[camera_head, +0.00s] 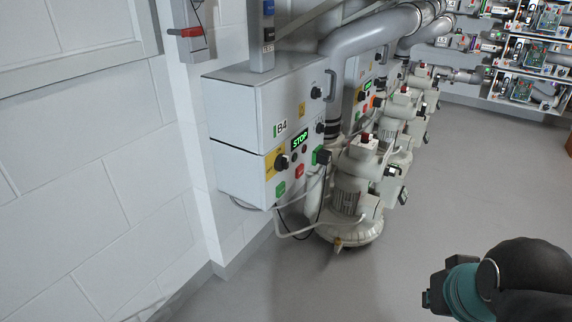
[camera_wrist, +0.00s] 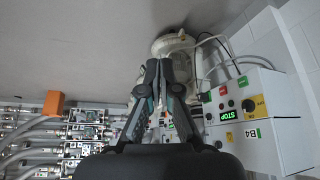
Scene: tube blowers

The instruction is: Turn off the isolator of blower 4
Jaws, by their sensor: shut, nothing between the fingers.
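The blower 4 control box (camera_head: 240,111) is a grey cabinet labelled B4 on the wall. Its isolator (camera_head: 281,162) is a black rotary knob on a yellow plate, left of a green-lit STOP display (camera_head: 300,140). The knob's exact pointing is too small to tell. In the wrist view the box is tilted at the right, with the isolator (camera_wrist: 248,105) beside the display. My gripper (camera_wrist: 158,64) is shut and empty, apart from the box and left of the knob in that view. In the head view only part of my arm shows at lower right; the fingertips are not visible.
A pale blower (camera_head: 350,195) stands on the floor right of the box, with cables hanging between. Further boxes and blowers line the wall behind. Green (camera_head: 281,189) and red (camera_head: 299,171) buttons sit near the isolator. The grey floor in front is clear.

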